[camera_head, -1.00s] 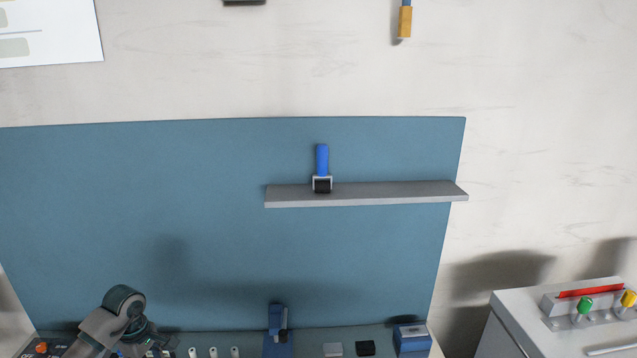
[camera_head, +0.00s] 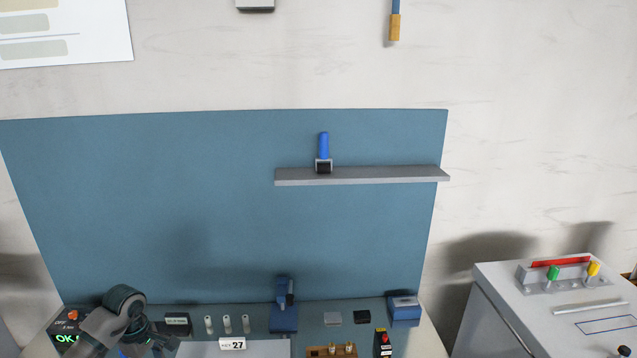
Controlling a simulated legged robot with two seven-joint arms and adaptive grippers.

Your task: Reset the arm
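My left arm shows at the lower left in the head view, bent at a dark grey joint (camera_head: 125,300). Its lower part runs down out of the picture, and I cannot make out the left gripper's fingers. My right arm and gripper are not in view.
A workbench along the bottom carries a black device with green text (camera_head: 68,338), several white cylinders (camera_head: 227,324), a blue fixture (camera_head: 284,312) and a blue box (camera_head: 404,310). A grey shelf (camera_head: 390,175) holds a blue-handled tool (camera_head: 323,148). A grey cabinet (camera_head: 500,285) stands right.

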